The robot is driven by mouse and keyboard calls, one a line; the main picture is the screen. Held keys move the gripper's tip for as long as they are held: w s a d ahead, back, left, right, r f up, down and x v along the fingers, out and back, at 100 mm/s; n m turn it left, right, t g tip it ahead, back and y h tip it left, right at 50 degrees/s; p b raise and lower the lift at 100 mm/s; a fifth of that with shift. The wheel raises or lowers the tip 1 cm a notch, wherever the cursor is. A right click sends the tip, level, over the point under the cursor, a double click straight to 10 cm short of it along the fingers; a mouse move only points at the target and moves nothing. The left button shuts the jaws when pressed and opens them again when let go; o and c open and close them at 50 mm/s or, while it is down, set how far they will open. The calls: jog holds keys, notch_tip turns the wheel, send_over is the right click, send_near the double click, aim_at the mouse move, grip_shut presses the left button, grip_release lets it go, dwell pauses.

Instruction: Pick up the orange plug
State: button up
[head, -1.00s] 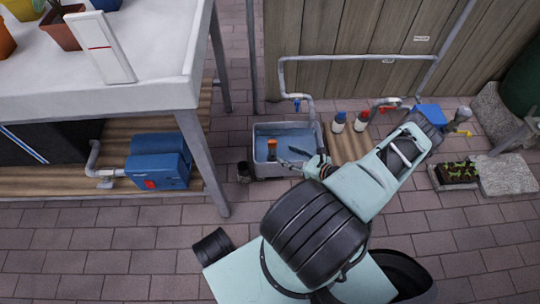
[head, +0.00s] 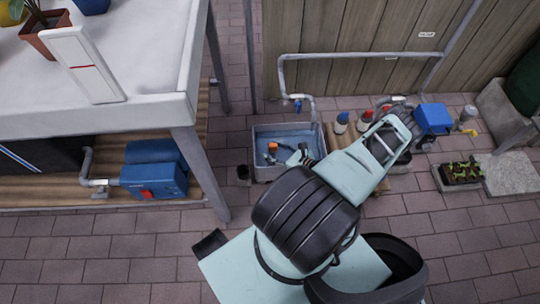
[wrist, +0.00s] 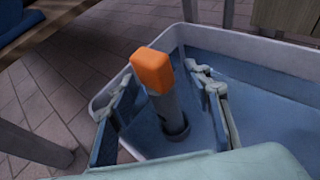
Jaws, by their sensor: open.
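The orange plug (wrist: 152,70) is a block on top of an upright grey pipe (wrist: 167,108) that rises from the floor of a basin with blue water (wrist: 250,85). In the head view, the plug (head: 272,147) shows small inside the basin (head: 262,175). My gripper (wrist: 165,105) is open, and its two fingers stand left and right of the plug and pipe in the wrist view. Gaps show on both sides, so I see no contact. In the head view, my gripper (head: 282,156) is over the basin, partly hidden by my arm.
A white table (head: 130,115) stands at left, with a blue pump (head: 155,170) on the wooden shelf below. Brick paving in front is clear.

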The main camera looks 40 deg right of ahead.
jog(key=shift+c, duration=0.5)
grip_shut()
